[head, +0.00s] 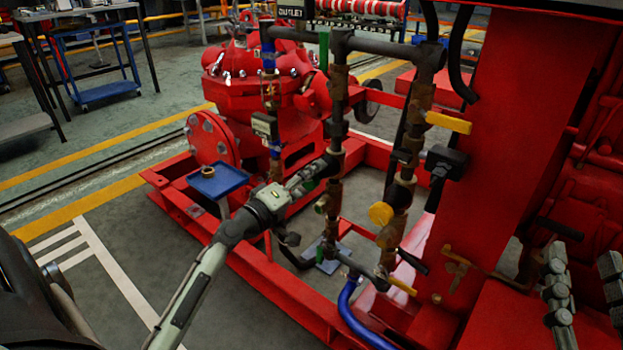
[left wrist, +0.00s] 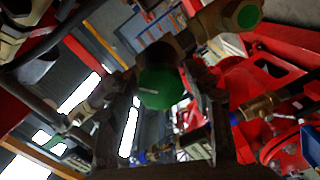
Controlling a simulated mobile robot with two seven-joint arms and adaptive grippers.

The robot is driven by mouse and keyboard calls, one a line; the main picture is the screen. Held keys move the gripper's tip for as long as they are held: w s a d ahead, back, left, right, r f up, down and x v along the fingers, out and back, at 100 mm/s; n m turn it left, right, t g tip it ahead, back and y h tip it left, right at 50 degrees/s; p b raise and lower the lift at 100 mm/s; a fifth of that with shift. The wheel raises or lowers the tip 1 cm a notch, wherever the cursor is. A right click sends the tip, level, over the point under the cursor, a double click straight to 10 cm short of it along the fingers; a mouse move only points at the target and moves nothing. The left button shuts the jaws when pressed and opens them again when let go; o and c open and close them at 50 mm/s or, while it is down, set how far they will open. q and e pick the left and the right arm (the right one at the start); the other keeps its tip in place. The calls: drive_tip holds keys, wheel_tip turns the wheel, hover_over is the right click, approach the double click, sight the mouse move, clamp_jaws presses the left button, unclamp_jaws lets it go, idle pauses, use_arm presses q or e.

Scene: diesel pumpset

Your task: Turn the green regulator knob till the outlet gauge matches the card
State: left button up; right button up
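The green regulator knob (left wrist: 162,88) shows in the left wrist view between the two dark fingers of my left gripper (left wrist: 163,80). I cannot tell whether the fingers touch it. In the head view my left gripper (head: 318,172) reaches the front pipe from the lower left and mostly hides the knob. A black "OUTLET" sign (head: 290,11) is cut by the top edge. No gauge face or card can be read in either view. My right gripper (head: 587,280) is at the lower right, its grey ridged fingers apart and nothing seen between them.
Dark pipes with brass fittings and yellow handles (head: 447,122) stand right of my left gripper. A blue tray (head: 217,179) is just left of it. A red pump (head: 262,85) stands behind on a red frame. A blue hose (head: 352,318) runs low.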

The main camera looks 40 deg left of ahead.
use_arm(q)
drive_tip(key=shift+o, duration=0.4)
drive_tip(key=shift+s, duration=0.1)
drive_tip(key=shift+s+f, duration=0.1)
drive_tip(key=shift+s, duration=0.15)
drive_tip(key=s, duration=1.1)
drive_tip(key=shift+s+a, duration=0.15)
drive_tip(key=shift+a, duration=0.3)
